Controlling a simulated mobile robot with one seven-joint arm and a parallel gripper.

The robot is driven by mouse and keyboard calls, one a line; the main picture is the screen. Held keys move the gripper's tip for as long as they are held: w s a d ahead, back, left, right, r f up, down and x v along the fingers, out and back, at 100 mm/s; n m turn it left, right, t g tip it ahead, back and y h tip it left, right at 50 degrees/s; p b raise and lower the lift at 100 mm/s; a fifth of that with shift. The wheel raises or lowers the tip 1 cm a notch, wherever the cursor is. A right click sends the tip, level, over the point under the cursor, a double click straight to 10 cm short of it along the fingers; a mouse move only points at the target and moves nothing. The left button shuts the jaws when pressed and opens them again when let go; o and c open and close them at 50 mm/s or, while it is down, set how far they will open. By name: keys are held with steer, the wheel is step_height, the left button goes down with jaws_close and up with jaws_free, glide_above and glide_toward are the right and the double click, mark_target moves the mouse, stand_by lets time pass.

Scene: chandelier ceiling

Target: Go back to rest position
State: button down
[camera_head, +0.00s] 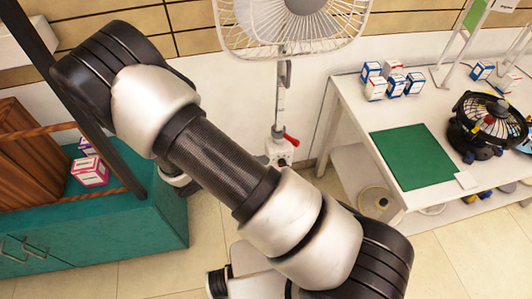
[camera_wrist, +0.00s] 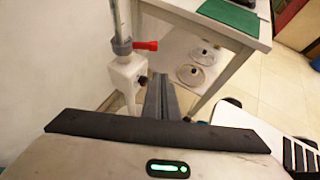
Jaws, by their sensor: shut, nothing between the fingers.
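My gripper (camera_wrist: 161,97) shows in the wrist view with its two dark fingers together and nothing between them. It is in free air, with the white pole base of the fan to its left and the white table's leg to its right. In the head view my arm crosses the middle of the picture from upper left to lower right, and the gripper's fingers cannot be made out there.
A white standing fan (camera_head: 287,20) stands by the wall. A white table (camera_head: 350,108) on the right bears a green mat (camera_head: 413,156), small boxes (camera_head: 396,84) and a black fan (camera_head: 487,125). A teal cabinet (camera_head: 95,232) with a wooden crate (camera_head: 27,160) is left.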

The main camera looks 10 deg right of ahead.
steer(key=s+d+r+m+y+p, duration=0.1)
steer(key=s+r+m+y+p, duration=0.2)
steer(key=r, duration=1.1)
steer(key=s+d+r+m+y+p, duration=0.1)
steer(key=s+r+m+y+p, duration=0.2)
steer(key=s+r+m, duration=0.4)
steer(key=s+d+r+m+y+p, duration=0.1)
steer(key=s+r+m+y+p, duration=0.2)
steer(key=r+m, duration=1)
step_height(320, 180, up, 9)
steer(key=shift+s+d+r+t+y, duration=0.2)
steer(key=shift+s+d+t+y, duration=0.1)
steer(key=shift+s+y, duration=0.75)
steer(key=shift+s+d, duration=0.1)
steer(key=shift+s, duration=0.05)
